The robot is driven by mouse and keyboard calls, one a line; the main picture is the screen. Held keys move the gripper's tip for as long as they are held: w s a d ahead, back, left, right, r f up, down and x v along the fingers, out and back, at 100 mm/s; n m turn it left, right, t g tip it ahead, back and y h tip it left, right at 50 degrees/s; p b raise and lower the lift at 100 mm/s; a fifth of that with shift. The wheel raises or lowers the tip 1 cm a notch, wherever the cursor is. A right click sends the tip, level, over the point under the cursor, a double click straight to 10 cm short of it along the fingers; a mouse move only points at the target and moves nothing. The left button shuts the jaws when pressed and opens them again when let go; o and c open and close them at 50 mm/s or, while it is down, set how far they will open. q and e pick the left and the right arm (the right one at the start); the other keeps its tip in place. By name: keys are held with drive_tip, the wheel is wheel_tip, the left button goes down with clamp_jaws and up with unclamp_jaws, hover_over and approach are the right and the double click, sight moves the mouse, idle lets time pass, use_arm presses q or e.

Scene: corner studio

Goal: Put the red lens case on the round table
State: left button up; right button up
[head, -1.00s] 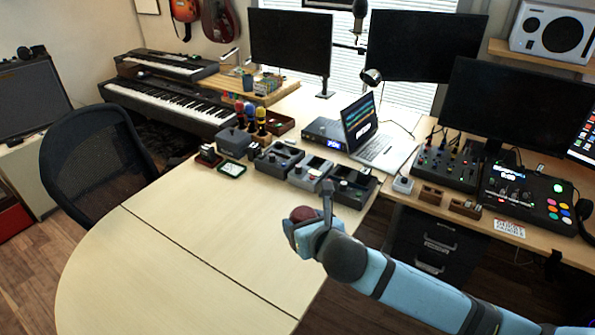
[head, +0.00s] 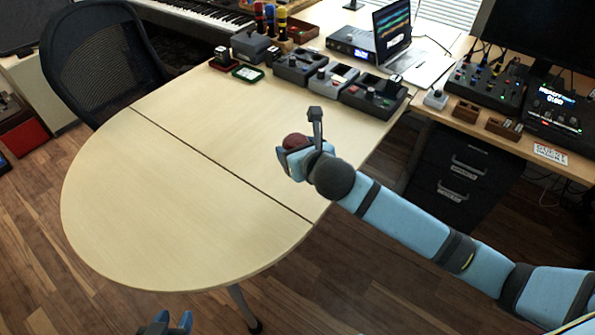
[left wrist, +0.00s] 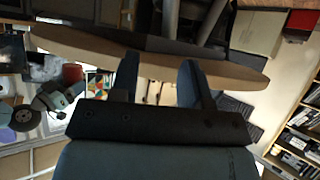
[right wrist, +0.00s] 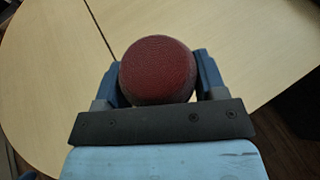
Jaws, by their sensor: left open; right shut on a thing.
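The red lens case (head: 295,141) is a small round dark-red case. My right gripper (head: 298,150) is shut on it and holds it over the right edge region of the table in the head view. In the right wrist view the case (right wrist: 157,69) sits between both fingers, with the tabletop behind it. The round table (head: 170,210) is pale wood with a rounded near end and a dark seam across it. My left gripper (head: 165,325) is open and empty at the bottom edge of the head view, below the table's near rim. Its fingers also show in the left wrist view (left wrist: 160,80).
Several pedals and small boxes (head: 335,80) stand along the table's far end. A black mesh chair (head: 100,55) is at the far left. A drawer unit (head: 455,165) stands under the desk at right. The table's middle and rounded end are bare.

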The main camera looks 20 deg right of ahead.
wheel_tip(320, 180, down, 8)
drive_tip(key=shift+r+b, duration=0.15)
drive_tip(key=shift+b, duration=0.75)
drive_tip(key=o, duration=1.1)
drive_tip(key=shift+r, duration=0.1)
drive_tip(key=p+v, duration=0.2)
drive_tip(key=v, duration=0.9)
drive_tip(key=s+d+f+m+g, duration=0.1)
drive_tip(key=s+f+m, duration=0.5)
drive_tip(key=m, duration=1.1)
drive_tip(key=s+f+m+g+y, duration=0.1)
drive_tip(key=s+f+m, duration=0.6)
drive_tip(key=m, duration=1.1)
drive_tip(key=shift+s+d, duration=0.35)
drive_tip(key=shift+s, duration=0.45)
